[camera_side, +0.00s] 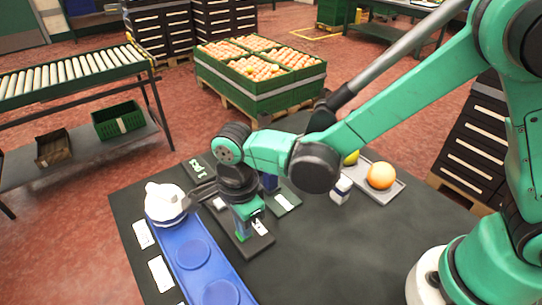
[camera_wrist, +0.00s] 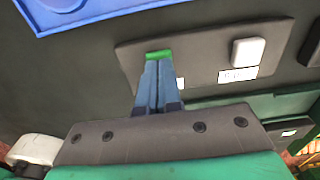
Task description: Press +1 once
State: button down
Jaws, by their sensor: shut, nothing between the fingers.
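A grey button panel (camera_side: 262,246) lies on the dark table below my gripper (camera_side: 241,233). It also shows in the wrist view (camera_wrist: 200,58), with a green patch (camera_wrist: 158,55) that looks like a button and a white button (camera_wrist: 248,51) to its right. A small label (camera_wrist: 238,75) sits by the white button; I cannot read it as +1 or otherwise. My gripper (camera_wrist: 157,64) is shut and empty, pointing down, its fingertips over the green patch and partly hiding it. I cannot tell whether they touch it.
A blue tray (camera_side: 200,262) with round recesses and a white rounded object (camera_side: 166,204) lie left of the panel. The table's right front is clear.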

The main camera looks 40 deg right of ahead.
jog(key=shift+f, duration=0.6)
notch_tip(320, 180, up, 15)
jog(key=shift+f, duration=0.15)
dwell(0.7)
jog(key=s+d+n+t, duration=0.1)
jog(key=d+n+t, duration=0.2)
jog(key=d+n, duration=0.6)
jog(key=s+d+f+n+t, duration=0.1)
jog(key=d+n+t, duration=0.3)
jog(key=d+n, duration=0.4)
jog(key=shift+s+d+f+n, duration=0.25)
jog(key=shift+s+d+n, duration=0.15)
jog(key=shift+d, duration=0.05)
